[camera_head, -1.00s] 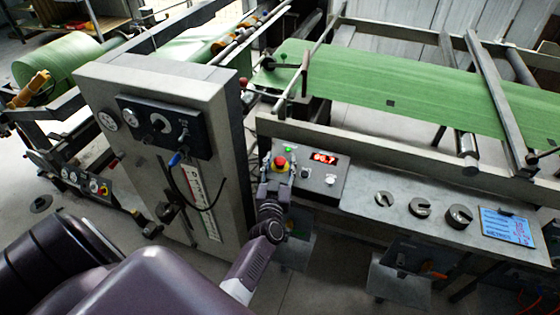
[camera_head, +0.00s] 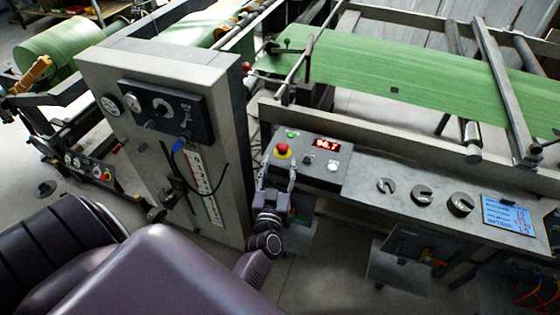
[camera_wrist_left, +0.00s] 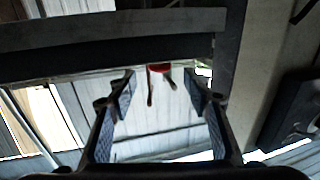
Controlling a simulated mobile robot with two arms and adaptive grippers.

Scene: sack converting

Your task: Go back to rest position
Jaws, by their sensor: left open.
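My left gripper (camera_head: 278,182) is open and empty, just in front of the control box (camera_head: 318,176). In the left wrist view the two fingers of the left gripper (camera_wrist_left: 163,90) stand wide apart with nothing between the pads. A small red thing (camera_wrist_left: 158,67) shows beyond them; I cannot tell what it is. My right gripper is not in view.
The grey control cabinet (camera_head: 150,68) with gauges stands close on the left of my left arm. A bench (camera_head: 400,200) with slotted weights (camera_head: 423,195) and a blue clipboard (camera_head: 507,214) is on the right. Green sheet (camera_head: 400,75) runs over the machine behind.

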